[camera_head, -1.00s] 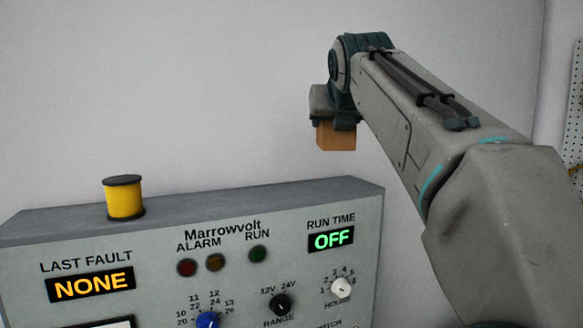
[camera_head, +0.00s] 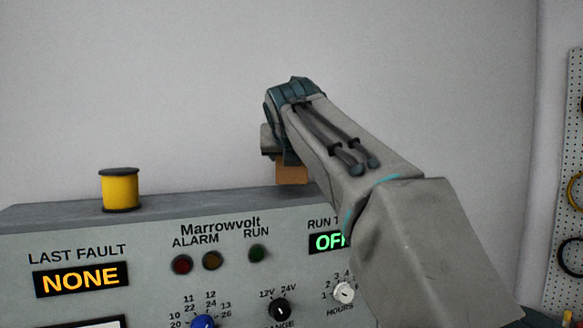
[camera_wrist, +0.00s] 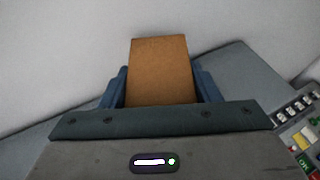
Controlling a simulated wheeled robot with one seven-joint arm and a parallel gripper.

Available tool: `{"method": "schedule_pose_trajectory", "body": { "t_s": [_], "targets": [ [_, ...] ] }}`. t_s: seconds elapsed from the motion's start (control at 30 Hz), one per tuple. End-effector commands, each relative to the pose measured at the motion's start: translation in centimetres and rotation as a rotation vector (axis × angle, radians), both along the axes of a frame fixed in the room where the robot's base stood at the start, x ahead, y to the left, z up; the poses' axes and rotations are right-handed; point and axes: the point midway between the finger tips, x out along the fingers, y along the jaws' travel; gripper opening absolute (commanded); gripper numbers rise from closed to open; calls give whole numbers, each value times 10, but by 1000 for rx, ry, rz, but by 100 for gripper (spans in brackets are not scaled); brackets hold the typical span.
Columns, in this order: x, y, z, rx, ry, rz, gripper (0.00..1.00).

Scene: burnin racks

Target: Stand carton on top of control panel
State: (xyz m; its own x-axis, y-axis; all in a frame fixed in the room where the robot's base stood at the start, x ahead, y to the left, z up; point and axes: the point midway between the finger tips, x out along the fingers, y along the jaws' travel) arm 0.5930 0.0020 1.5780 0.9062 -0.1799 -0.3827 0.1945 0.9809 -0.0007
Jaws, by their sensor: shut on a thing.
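A brown carton (camera_wrist: 160,70) is held between the two blue fingers of my gripper (camera_wrist: 161,88) in the wrist view. In the head view the carton (camera_head: 292,174) shows under my gripper (camera_head: 290,158), partly hidden by my arm. The grey control panel (camera_head: 165,222) stands below, with its flat top (camera_head: 225,198) at the carton's lower edge in the picture. I cannot tell whether the carton touches the top. The panel's top also shows in the wrist view (camera_wrist: 235,85).
A yellow spool (camera_head: 121,190) with dark ends stands on the panel's top at the left. The top between spool and carton is clear. A plain wall is behind. A pegboard (camera_head: 574,130) hangs at the far right.

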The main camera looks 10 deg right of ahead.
Motion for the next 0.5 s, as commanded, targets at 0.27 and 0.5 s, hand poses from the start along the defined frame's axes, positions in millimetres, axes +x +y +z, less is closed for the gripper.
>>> {"method": "schedule_pose_trajectory", "body": {
  "t_s": [0.27, 0.5],
  "targets": [
    [-1, 0, -21, 0, -3, 0, 28],
    [0, -1, -22, 1, -1, 0, 59]
  ]
}}
